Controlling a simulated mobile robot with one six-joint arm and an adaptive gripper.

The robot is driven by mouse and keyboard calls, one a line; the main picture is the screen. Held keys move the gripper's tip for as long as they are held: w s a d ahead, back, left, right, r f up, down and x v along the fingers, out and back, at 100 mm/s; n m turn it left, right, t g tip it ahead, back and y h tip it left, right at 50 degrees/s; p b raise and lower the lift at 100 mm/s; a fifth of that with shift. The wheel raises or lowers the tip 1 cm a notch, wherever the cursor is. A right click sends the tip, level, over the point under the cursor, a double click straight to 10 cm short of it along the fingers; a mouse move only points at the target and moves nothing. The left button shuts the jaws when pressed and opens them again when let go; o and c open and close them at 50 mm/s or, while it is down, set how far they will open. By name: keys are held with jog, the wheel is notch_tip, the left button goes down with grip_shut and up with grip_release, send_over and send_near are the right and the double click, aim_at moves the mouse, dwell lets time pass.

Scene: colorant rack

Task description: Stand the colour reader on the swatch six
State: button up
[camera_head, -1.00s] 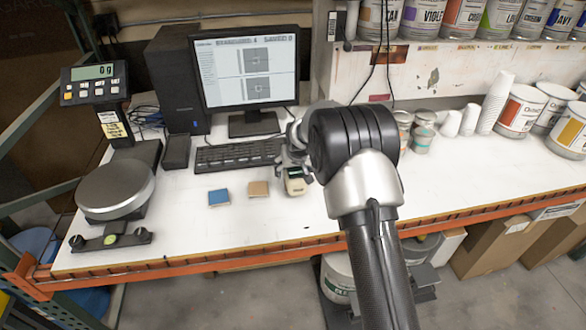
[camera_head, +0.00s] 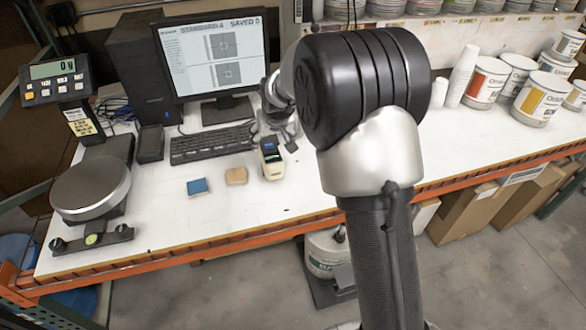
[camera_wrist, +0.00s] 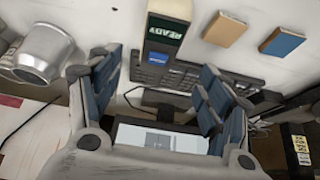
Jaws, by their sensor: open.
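The colour reader (camera_head: 270,160), a small pale device with a dark top and a lit screen, stands on the bench below my gripper (camera_head: 275,135). In the wrist view the reader (camera_wrist: 168,30) shows a "READY" display, just past my fingertips. My gripper (camera_wrist: 160,70) is open, with nothing between its fingers. A tan swatch block (camera_head: 236,175) lies left of the reader, and a blue swatch block (camera_head: 198,187) lies further left. Both also show in the wrist view, tan (camera_wrist: 225,29) and blue (camera_wrist: 282,42). I cannot read a number on either block.
A keyboard (camera_head: 212,142) and monitor (camera_head: 212,55) stand behind the swatches. A scale (camera_head: 90,187) stands at the left. Paint cans (camera_head: 487,82) and stacked cups (camera_head: 460,72) are at the right. The bench in front of the swatches is mostly clear.

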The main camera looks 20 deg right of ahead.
jog(key=s+r, duration=0.7)
jog(key=s, duration=0.3)
jog(key=s+r, duration=0.7)
jog(key=s, duration=0.2)
jog(key=s+f+g, duration=0.1)
jog(key=s, duration=2.2)
jog(key=shift+f, duration=0.15)
jog(key=shift+f, duration=0.1)
jog(key=shift+f+b, duration=0.3)
jog(key=shift+b, duration=0.1)
